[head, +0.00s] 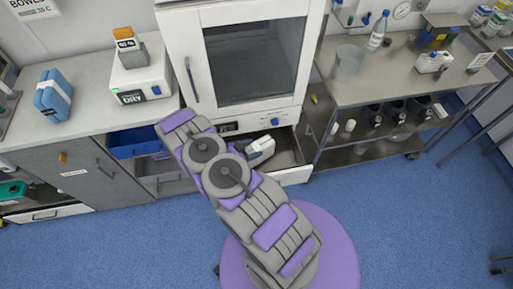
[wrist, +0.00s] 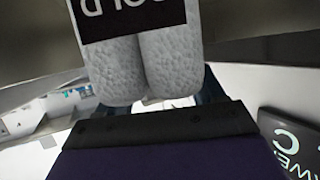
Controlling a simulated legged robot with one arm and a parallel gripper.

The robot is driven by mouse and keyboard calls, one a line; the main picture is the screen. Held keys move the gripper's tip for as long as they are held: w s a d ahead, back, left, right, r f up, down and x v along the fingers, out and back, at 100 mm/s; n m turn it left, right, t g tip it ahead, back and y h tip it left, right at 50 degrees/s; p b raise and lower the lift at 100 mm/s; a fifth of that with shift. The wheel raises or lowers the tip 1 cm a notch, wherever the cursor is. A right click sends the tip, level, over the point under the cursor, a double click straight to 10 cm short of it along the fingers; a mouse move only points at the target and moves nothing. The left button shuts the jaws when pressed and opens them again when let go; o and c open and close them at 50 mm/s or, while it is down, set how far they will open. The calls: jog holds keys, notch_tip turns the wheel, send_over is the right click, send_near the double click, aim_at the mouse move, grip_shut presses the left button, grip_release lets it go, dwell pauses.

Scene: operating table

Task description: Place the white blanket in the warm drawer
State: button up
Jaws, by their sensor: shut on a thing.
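The white blanket (wrist: 125,68), a thick folded roll with a black label, fills the upper middle of the wrist view. The label's white letters are cut off by the top edge. My gripper (wrist: 155,118) is shut on the blanket at the lower middle. In the head view an open drawer (head: 297,177) stands out below the white cabinet. A white item with dark parts (head: 261,149) shows over this drawer beside my arm; I cannot tell if it is the blanket. My arm hides the gripper and part of the drawer there.
The white cabinet (head: 180,30) with a dark glass door stands above the drawer. An open drawer with a blue bin (head: 135,148) is to the left. A metal shelf unit (head: 345,98) with bottles is at the right. A black lettered plate (wrist: 290,140) shows in the wrist view.

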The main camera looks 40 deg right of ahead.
jog(key=shift+s+d, duration=0.25)
jog(key=shift+d, duration=0.5)
jog(key=shift+f+b, duration=0.4)
jog(key=shift+b, duration=0.15)
jog(key=shift+d+f, duration=0.2)
jog(key=shift+d, duration=0.35)
jog(key=o, duration=1.6)
jog(key=shift+a, duration=0.15)
jog(key=shift+o, duration=0.3)
jog(key=shift+a, duration=0.25)
jog(key=shift+w+r, duration=0.1)
